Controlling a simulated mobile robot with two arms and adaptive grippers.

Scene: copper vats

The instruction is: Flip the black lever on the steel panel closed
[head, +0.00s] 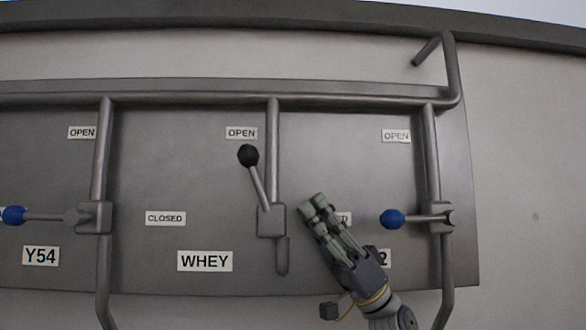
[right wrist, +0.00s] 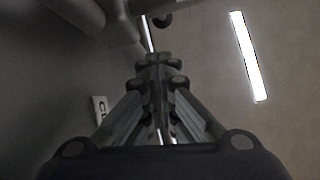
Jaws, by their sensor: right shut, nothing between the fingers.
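The black lever (head: 248,156) in the head view has a round black knob on a steel rod. It tilts up and slightly left from its valve block (head: 271,221), with the knob just below an OPEN label (head: 241,133). The steel panel (head: 340,150) carries it, above the WHEY label (head: 205,261). My right gripper (head: 313,206) is shut and empty, to the right of the valve block and below the knob, apart from the lever. It partly covers a CLOSED label. Its shut fingers also show in the right wrist view (right wrist: 155,65). My left gripper is not in view.
Levers with blue knobs stick out level to the left at the far left (head: 14,215) and at the right (head: 391,219). A CLOSED label (head: 165,218) sits left of the black lever. Vertical pipes (head: 272,150) and a horizontal pipe (head: 190,98) stand out from the panel.

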